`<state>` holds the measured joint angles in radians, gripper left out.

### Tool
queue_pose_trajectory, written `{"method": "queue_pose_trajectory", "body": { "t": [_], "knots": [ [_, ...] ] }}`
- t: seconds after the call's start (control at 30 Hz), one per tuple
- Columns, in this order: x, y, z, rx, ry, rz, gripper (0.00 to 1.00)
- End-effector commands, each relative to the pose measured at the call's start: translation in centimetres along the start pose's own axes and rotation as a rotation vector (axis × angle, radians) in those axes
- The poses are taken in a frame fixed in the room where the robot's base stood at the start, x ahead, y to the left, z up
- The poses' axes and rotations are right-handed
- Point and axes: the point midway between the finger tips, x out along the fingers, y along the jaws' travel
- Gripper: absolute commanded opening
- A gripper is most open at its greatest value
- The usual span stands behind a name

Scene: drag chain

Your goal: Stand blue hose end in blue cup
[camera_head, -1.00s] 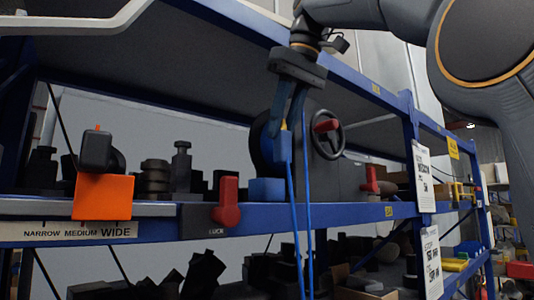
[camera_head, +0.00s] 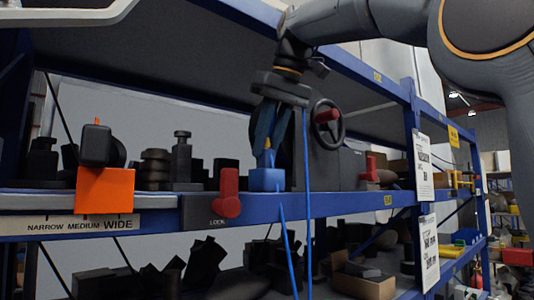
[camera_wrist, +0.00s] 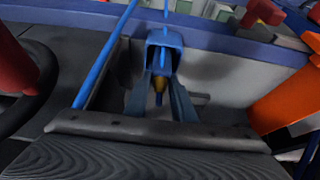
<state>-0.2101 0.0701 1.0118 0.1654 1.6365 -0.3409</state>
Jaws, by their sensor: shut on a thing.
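The blue cup (camera_head: 267,181) stands on the shelf's front edge, right of the red lever. In the wrist view its square blue rim (camera_wrist: 178,38) shows beyond my fingertips. My gripper (camera_head: 268,152) points down just above the cup and is shut on the blue hose end, whose yellow collar (camera_head: 268,158) shows between the fingers. The collar also shows in the wrist view (camera_wrist: 159,84), close to the rim and in line with the cup. The hose end's lower part is hidden, so I cannot tell how deep it sits.
Blue hose (camera_head: 307,180) hangs right of the cup, past the shelf edge. A red lever (camera_head: 228,195) and an orange block (camera_head: 104,190) stand left on the shelf. A handwheel (camera_head: 327,125) is close behind on the right. Dark parts fill the shelf behind.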

Motion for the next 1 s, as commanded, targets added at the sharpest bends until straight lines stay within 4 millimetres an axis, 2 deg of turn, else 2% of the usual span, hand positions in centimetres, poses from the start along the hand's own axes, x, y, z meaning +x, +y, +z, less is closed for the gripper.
{"method": "queue_pose_trajectory", "body": {
  "t": [0.2, 0.6, 0.63, 0.7, 1.0],
  "knots": [
    [1.6, 0.0, 0.8, -0.001, 0.000, 0.000, 0.01],
    [2.0, 0.0, 1.0, -0.001, 0.001, 0.000, 0.01],
    [2.0, 0.0, 0.9, -0.001, 0.001, 0.000, 0.28],
    [1.9, 0.0, 0.9, -0.001, 0.001, 0.000, 0.40],
    [1.9, 0.0, 0.9, -0.001, 0.001, 0.000, 0.41]
  ]
}}
